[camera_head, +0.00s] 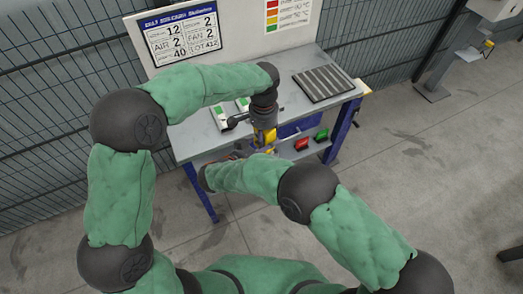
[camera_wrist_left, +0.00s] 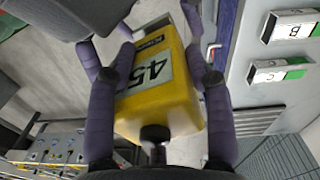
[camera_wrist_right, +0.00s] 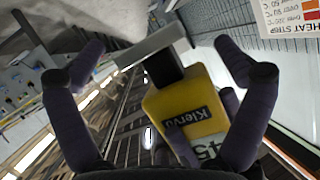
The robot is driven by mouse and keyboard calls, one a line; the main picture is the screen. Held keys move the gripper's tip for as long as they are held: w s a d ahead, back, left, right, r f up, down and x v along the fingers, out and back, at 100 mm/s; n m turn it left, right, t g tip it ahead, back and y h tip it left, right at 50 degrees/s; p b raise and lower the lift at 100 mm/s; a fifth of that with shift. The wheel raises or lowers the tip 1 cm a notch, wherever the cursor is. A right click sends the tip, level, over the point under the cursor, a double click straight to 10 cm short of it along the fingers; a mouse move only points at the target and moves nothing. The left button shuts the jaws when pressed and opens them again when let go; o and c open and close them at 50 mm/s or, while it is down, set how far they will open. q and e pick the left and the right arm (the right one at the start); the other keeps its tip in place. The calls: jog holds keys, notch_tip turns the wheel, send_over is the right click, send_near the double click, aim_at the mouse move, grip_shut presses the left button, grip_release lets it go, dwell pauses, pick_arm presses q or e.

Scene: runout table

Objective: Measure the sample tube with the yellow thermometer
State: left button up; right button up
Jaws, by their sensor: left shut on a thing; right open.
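The yellow thermometer (camera_head: 265,137) is a boxy body held at the front edge of the table. In the left wrist view it shows a "45" readout (camera_wrist_left: 147,75), between the fingers of my left gripper (camera_wrist_left: 160,85), which is shut on it. My left gripper also shows in the head view (camera_head: 264,120). In the right wrist view the thermometer (camera_wrist_right: 205,108) has a dark neck and a grey bar across its end. My right gripper (camera_wrist_right: 160,95) is open, with the thermometer in front of its spread fingers; I cannot tell whether they touch. I cannot make out a sample tube.
White-and-green blocks (camera_head: 220,117) lie on the table (camera_head: 195,140); the left wrist view shows blocks marked B (camera_wrist_left: 290,25) and C (camera_wrist_left: 280,70). A ribbed grey rack (camera_head: 323,83) is at right. Red (camera_head: 302,144) and green (camera_head: 322,135) items sit on the lower shelf. A sign board (camera_head: 240,40) stands behind.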

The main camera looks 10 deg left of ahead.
jog(key=c, duration=1.3)
pick_arm(q)
jog(key=o, duration=1.1)
jog(key=shift+c, duration=0.2)
pick_arm(e)
jog(key=shift+c, duration=0.2)
pick_arm(q)
jog(key=shift+r, duration=0.1)
notch_tip(320, 180, up, 12)
jog(key=shift+w+a+f, duration=0.1)
